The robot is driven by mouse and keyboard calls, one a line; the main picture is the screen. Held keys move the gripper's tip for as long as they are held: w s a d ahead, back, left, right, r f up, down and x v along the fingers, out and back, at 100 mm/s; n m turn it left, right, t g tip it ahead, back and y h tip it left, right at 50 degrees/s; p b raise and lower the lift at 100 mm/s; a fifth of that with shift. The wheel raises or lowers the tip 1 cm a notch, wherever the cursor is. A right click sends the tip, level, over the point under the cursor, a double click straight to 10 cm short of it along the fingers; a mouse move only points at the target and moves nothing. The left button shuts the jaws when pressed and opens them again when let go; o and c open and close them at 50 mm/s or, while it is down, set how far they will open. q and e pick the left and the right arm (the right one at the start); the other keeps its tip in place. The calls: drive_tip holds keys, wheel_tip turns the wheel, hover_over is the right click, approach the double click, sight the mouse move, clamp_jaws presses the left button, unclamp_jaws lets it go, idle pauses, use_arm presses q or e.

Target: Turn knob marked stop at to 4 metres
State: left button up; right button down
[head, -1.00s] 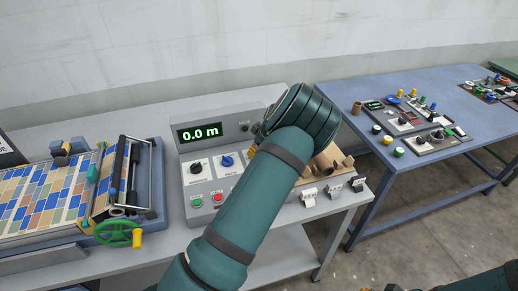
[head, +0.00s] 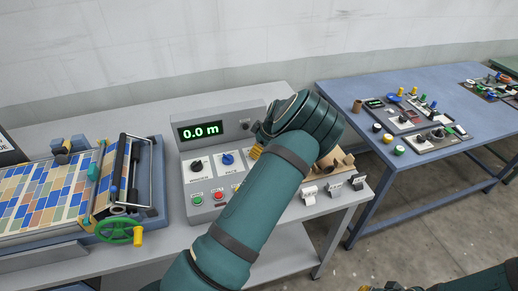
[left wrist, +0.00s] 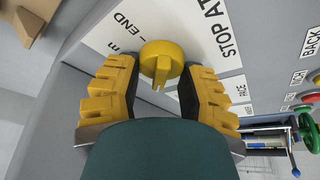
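The yellow stop-at knob (left wrist: 160,62) sits on a white plate lettered "STOP AT", "END" and "m" in the left wrist view. My left gripper (left wrist: 158,78) is open, with one yellow finger on each side of the knob; small gaps seem to remain, though contact is hard to judge. In the head view my left gripper (head: 255,152) is mostly hidden behind its own wrist, which also covers the knob. The green display (head: 200,131) on the grey control box reads 0.0 m. Part of my right gripper (head: 392,287) shows at the bottom edge; its fingers are cut off.
Left of my arm on the control box are a black knob (head: 196,166), a blue knob (head: 228,159), a green button (head: 197,199) and a red button (head: 219,196). The press with its green handwheel (head: 117,231) stands at left. A blue table (head: 350,91) stands at right.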

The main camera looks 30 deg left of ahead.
use_arm(q)
drive_tip(key=o, duration=0.4)
drive_tip(key=shift+f, duration=0.1)
drive_tip(key=v, duration=1.2)
drive_tip(key=shift+a, duration=0.1)
